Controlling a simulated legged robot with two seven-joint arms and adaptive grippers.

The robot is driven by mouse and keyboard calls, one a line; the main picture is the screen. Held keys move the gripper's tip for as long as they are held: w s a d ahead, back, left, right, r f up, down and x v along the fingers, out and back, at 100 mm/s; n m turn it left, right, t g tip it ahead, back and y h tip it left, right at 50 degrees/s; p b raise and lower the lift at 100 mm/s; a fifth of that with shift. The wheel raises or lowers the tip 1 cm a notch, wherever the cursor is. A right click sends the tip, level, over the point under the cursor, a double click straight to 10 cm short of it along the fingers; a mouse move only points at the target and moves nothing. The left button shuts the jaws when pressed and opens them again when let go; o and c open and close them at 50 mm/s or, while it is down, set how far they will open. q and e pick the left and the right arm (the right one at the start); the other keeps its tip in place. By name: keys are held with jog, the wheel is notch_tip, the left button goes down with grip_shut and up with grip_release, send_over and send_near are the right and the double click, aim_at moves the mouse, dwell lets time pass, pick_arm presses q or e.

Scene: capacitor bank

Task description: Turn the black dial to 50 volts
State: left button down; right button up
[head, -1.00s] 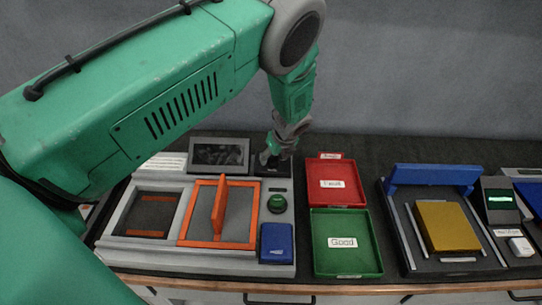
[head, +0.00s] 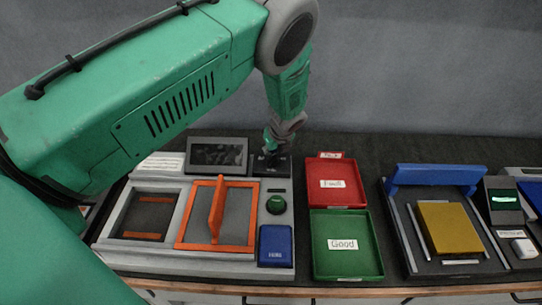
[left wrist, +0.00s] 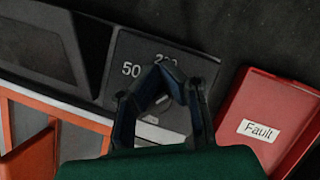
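The dial's dark panel (left wrist: 126,52) shows in the left wrist view with white figures, "50" at its left and another figure, apparently "200", at its top. In the head view the panel (head: 271,169) sits at the back right of the grey station. My left gripper (head: 270,153) is over it, pointing down. In the left wrist view its fingers (left wrist: 161,75) come close together over the panel's middle. They hide the black dial, so I cannot tell its setting or whether they grip it. My right gripper is not in view.
A red Fault tray (head: 336,194) lies right of the panel, with a green Good tray (head: 345,262) in front. A blue-lidded fixture (head: 435,175) stands right.

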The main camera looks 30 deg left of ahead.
aim_at(273, 158)
pick_arm(q)
jog(key=shift+s+d+f+g, duration=0.3)
jog(key=shift+s+d+f, duration=0.4)
jog(key=shift+s, duration=0.2)
jog(key=shift+s+a, duration=0.1)
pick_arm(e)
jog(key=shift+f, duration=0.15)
pick_arm(q)
jog(key=c, duration=2.2)
grip_release()
jog(key=shift+n+g+b, duration=0.4)
jog(key=shift+n+b, duration=0.6)
jog(key=shift+n, duration=0.4)
jog(key=o, duration=0.6)
jog(key=shift+s+r, duration=0.2)
jog(key=shift+s, duration=0.05)
jog(key=shift+c, duration=0.2)
jog(key=o, duration=0.6)
jog(key=shift+s+d+r, duration=0.2)
jog(key=shift+s+r, duration=0.05)
jog(key=shift+s, duration=0.05)
jog(key=shift+o, duration=0.2)
jog(key=shift+w, duration=0.15)
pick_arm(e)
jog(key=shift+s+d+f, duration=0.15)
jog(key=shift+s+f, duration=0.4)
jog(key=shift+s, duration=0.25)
pick_arm(q)
jog(key=shift+w, duration=0.1)
